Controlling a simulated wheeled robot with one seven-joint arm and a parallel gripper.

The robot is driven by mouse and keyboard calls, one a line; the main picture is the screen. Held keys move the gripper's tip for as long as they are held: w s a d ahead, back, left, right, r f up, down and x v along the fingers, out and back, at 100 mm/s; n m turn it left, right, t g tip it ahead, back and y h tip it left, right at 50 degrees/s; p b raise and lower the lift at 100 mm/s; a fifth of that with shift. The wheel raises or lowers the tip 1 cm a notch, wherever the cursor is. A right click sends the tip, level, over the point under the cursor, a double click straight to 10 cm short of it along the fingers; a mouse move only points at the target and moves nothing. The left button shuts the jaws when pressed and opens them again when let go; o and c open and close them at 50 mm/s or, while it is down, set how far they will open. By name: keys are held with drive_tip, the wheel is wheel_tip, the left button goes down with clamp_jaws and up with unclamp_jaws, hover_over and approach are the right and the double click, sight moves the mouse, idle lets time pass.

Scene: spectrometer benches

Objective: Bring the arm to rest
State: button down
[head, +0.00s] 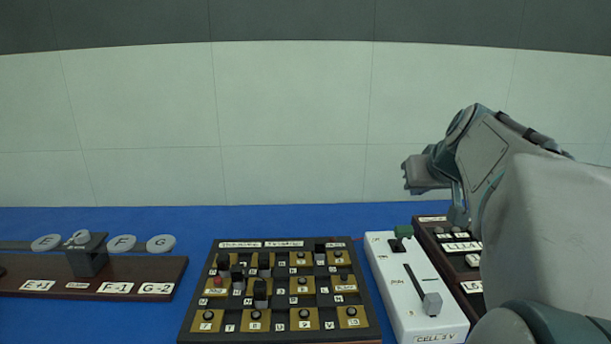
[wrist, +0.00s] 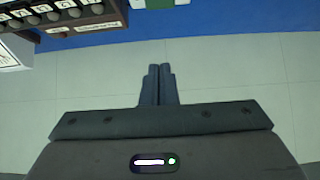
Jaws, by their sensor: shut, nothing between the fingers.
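My gripper (wrist: 159,85) shows in the wrist view with its two dark fingers side by side and closed, nothing between them. In the head view my arm is at the right, raised above the bench and partly in front of the dark panel there. The fingertips cannot be made out clearly in the head view. In the wrist view the fingers point toward the blue bench top (wrist: 220,22) and appear clear of every object.
On the blue bench top (head: 200,220) stand a dark-red rail with discs (head: 90,272), a black and gold plug board (head: 280,320), a white slider box (head: 405,290) and a dark panel (head: 432,222) behind my arm. A pale wall (head: 290,110) stands behind.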

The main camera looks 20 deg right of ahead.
drive_tip(key=s+a+f+n+g+y+p, duration=0.1)
drive_tip(key=s+a+p, duration=0.3)
drive_tip(key=a, duration=0.4)
drive_tip(key=s+a+f+n+g+p, duration=0.1)
drive_tip(key=s+a+f+g+p, duration=0.2)
drive_tip(key=a+p, duration=0.4)
drive_tip(key=s+a+f+n+g+y+p, duration=0.1)
drive_tip(key=s+a+p, duration=0.4)
drive_tip(key=a, duration=0.5)
drive_tip(key=shift+s+a+f+g+y, duration=0.2)
drive_tip(key=shift+s+f+g+y, duration=0.15)
drive_tip(key=shift+s+g, duration=0.25)
